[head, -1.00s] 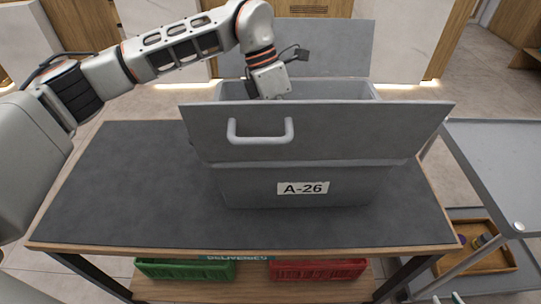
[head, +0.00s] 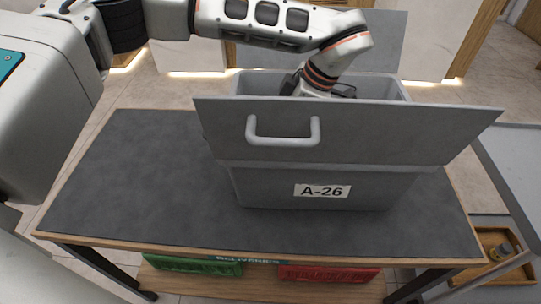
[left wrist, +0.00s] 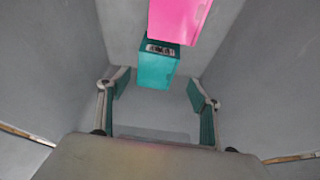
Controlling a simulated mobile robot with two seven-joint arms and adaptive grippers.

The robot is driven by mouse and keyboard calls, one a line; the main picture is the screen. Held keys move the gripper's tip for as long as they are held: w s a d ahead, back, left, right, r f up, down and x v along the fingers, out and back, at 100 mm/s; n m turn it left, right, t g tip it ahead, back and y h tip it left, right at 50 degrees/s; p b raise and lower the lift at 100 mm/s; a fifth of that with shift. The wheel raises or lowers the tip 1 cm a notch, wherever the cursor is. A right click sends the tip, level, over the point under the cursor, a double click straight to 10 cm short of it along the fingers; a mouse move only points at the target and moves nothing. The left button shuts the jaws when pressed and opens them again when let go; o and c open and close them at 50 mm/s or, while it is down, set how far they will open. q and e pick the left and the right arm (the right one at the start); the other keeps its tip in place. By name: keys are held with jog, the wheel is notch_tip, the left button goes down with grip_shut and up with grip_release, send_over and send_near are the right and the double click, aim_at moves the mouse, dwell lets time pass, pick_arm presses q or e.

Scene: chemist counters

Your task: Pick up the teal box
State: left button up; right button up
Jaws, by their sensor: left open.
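The teal box (left wrist: 157,66) shows in the left wrist view inside the grey crate, with a dark barcode-like label on it. A pink box (left wrist: 181,17) is just beyond it and partly covers its top in the picture. My left gripper (left wrist: 160,95) is open, its two fingers apart on either side below the teal box, with nothing between them. In the head view my left arm reaches down into the grey crate (head: 260,187), labelled A-26, and the crate's front flap hides the gripper and the boxes. My right gripper is not in view.
The crate stands on a dark-topped table (head: 130,190) with clear room to its left. A green bin (head: 190,264) and a red bin (head: 325,273) sit on the shelf below. A grey cart (head: 510,165) with a wooden tray stands at the right.

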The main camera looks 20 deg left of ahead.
pick_arm(q)
jog(key=x, duration=0.2)
jog(key=b+x, duration=0.1)
jog(key=x, duration=0.1)
jog(key=w+x, duration=0.1)
jog(key=x, duration=0.2)
jog(key=shift+d, duration=0.2)
jog(key=c, duration=1.2)
